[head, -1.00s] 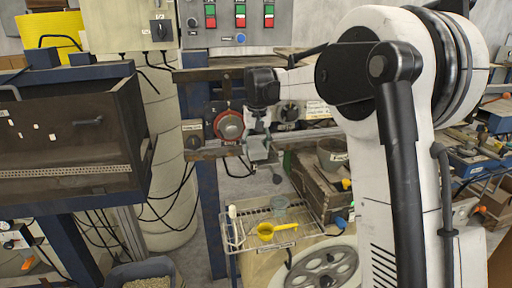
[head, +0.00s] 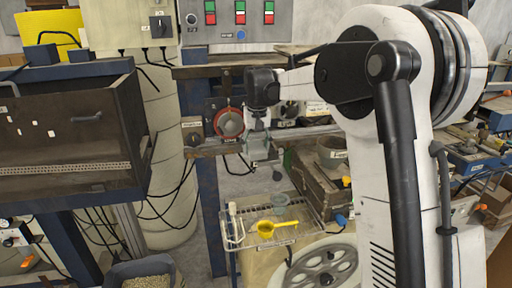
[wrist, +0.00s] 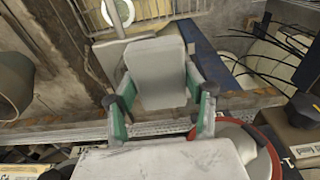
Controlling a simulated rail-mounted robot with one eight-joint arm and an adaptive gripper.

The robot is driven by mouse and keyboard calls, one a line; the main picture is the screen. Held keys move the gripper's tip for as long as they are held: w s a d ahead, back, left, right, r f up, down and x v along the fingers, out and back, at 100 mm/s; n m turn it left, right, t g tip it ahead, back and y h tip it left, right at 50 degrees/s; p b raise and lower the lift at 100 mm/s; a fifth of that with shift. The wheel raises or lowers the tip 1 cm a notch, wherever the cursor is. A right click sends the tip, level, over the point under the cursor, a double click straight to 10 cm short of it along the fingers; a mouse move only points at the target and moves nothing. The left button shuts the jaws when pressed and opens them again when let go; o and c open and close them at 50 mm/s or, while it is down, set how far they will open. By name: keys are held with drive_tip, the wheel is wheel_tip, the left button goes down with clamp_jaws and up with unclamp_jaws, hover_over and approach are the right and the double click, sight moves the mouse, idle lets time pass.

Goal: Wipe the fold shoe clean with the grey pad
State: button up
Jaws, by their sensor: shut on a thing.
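My gripper (wrist: 162,112) has two green-sided fingers closed on the side edges of a grey pad (wrist: 158,72). The pad stands out beyond the fingertips in the wrist view. In the head view my gripper (head: 260,148) hangs below the dark wrist joint, in front of the machine rail, and the pad is small there. A flat grey metal piece (wrist: 108,58) shows just behind the pad's left edge in the wrist view; it may be the fold shoe, but the pad hides part of it. I cannot tell whether pad and metal touch.
A red-ringed dial (head: 229,123) sits left of my gripper, near a black knob (wrist: 303,110). Below is a wire rack (head: 240,222) with a yellow scoop (head: 277,227). A wooden crate (head: 318,190) stands to the right. A blue post (head: 211,210) rises at the left.

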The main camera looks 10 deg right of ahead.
drive_tip(key=shift+f, duration=0.4)
drive_tip(key=shift+d, duration=0.1)
